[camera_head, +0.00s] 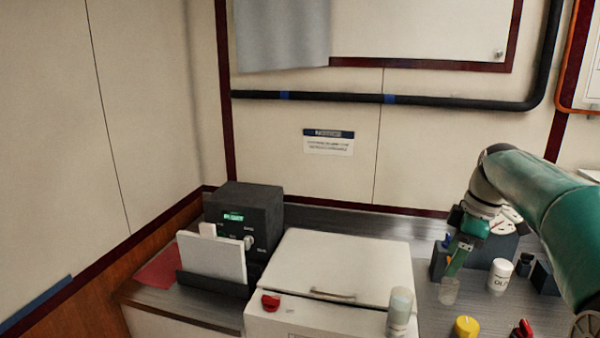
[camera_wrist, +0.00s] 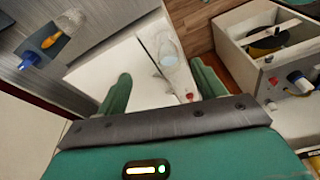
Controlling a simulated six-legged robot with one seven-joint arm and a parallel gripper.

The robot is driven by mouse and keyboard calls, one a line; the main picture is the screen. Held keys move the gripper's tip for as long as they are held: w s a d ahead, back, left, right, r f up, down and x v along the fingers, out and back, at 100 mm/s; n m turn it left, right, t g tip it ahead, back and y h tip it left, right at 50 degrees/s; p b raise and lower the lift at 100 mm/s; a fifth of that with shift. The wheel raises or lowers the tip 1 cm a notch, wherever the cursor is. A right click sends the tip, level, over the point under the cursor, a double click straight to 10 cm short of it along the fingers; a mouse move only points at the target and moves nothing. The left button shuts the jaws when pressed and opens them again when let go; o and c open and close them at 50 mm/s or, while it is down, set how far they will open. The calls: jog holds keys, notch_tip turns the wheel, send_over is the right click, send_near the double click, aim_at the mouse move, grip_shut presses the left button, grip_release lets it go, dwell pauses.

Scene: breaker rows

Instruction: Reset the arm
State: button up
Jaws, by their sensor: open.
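My arm (camera_head: 545,195) is green and white and comes in from the right in the head view. It is bent, with its wrist hanging down over the back of the counter. My gripper (camera_head: 458,258) points down beside a small dark block. In the wrist view my gripper (camera_wrist: 163,85) has its two green fingers spread wide apart. Nothing is held between them. A pale container (camera_wrist: 170,60) shows beyond the fingers, apart from them as far as I can tell.
A white lidded box (camera_head: 340,265) stands on the grey counter, with a red knob (camera_head: 270,302) and a pale bottle (camera_head: 400,304) at its front. A black device (camera_head: 243,215) stands left. A white jar (camera_head: 500,275) and yellow knob (camera_head: 466,326) are near my gripper.

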jog(key=s+a+m+t+h, duration=0.25)
jog(key=s+a+m, duration=0.45)
jog(key=s+a, duration=0.6)
jog(key=s+a+f+m+t, duration=0.2)
jog(key=s+f+m, duration=0.3)
jog(key=s, duration=0.6)
jog(key=shift+a+f+m, duration=0.3)
jog(key=shift+a+f, duration=0.4)
jog(key=shift+f, duration=0.15)
